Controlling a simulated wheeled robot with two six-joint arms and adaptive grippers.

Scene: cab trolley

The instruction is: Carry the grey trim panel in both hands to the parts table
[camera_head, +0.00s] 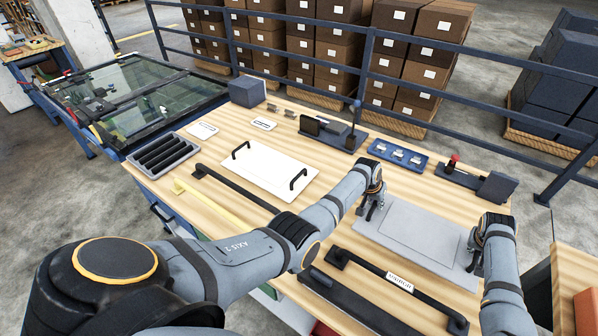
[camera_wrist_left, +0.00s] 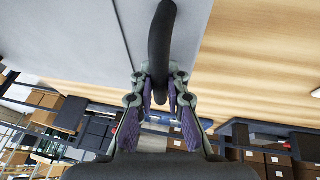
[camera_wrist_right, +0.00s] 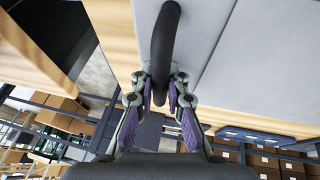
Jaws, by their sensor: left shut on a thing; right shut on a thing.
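The grey trim panel (camera_head: 418,237) is a flat light-grey plate at the right of the wooden table (camera_head: 225,215) in the head view. I cannot tell whether it rests on the wood or hangs just above it. My left gripper (camera_head: 372,208) is at its left end, shut on a dark handle (camera_wrist_left: 160,45). My right gripper (camera_head: 474,260) is at its right end, shut on the other dark handle (camera_wrist_right: 163,45). The panel surface also shows beside the handle in the left wrist view (camera_wrist_left: 80,40) and in the right wrist view (camera_wrist_right: 200,40). The arms hide parts of both ends.
A white panel with black handles (camera_head: 268,168) lies left of my left gripper. A dark bar with a label (camera_head: 385,275) lies in front of the grey panel. A blue tray (camera_head: 397,157) and a red-knobbed fixture (camera_head: 455,172) stand behind it. A blue railing (camera_head: 460,95) runs behind the table.

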